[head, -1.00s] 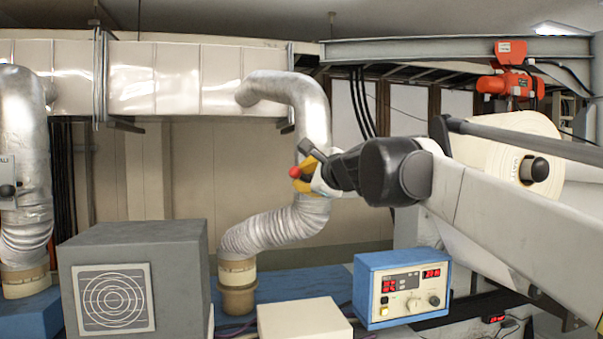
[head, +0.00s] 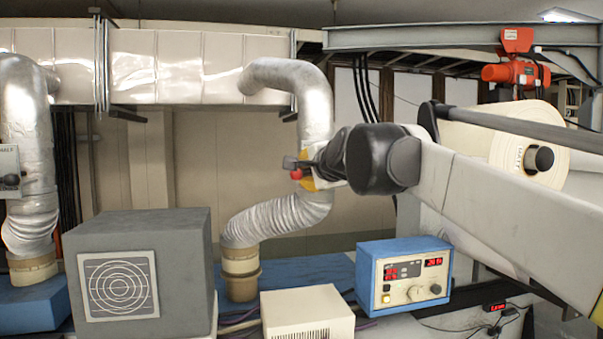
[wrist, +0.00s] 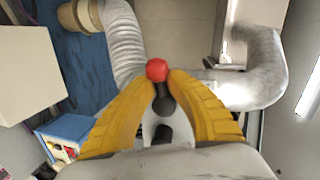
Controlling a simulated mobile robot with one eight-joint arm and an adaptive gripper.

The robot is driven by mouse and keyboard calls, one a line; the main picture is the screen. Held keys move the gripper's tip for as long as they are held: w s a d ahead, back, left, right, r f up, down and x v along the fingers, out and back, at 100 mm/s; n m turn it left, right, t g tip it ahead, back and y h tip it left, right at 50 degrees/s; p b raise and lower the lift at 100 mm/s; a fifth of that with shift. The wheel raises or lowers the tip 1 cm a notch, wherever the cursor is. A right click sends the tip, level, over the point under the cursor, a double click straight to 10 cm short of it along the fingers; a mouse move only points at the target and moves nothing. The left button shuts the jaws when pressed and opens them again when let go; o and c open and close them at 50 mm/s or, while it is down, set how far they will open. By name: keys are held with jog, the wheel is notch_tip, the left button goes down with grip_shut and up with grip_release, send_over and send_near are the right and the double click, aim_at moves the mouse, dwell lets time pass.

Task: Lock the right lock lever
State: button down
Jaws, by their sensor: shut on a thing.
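The lock lever has a red ball knob (wrist: 157,70) on a short black stem (wrist: 163,103). In the wrist view the two yellow fingers of my gripper (wrist: 160,82) close around the lever, with the ball at their tips. In the head view my gripper (head: 308,174) is at mid-picture, in front of the silver duct, and the red knob (head: 296,174) shows at its left side. The lever's mount and much of the stem are hidden by the gripper and my arm.
A large white roll (head: 520,150) on a shaft is at the right, behind my arm. A blue control box (head: 405,248), a cream box (head: 305,312) and a grey cabinet (head: 150,235) stand below. A silver duct (head: 285,215) runs behind the gripper.

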jog(key=shift+a+f, duration=0.1)
dwell(0.3)
jog(key=c, duration=1.3)
grip_release()
jog(key=shift+o, duration=0.5)
jog(key=shift+a, duration=0.2)
jog(key=shift+s+d, duration=0.1)
jog(key=shift+d, duration=0.05)
jog(key=shift+s+d, duration=0.15)
jog(key=shift+s, duration=0.05)
jog(key=v, duration=1.1)
jog(key=shift+s, duration=0.25)
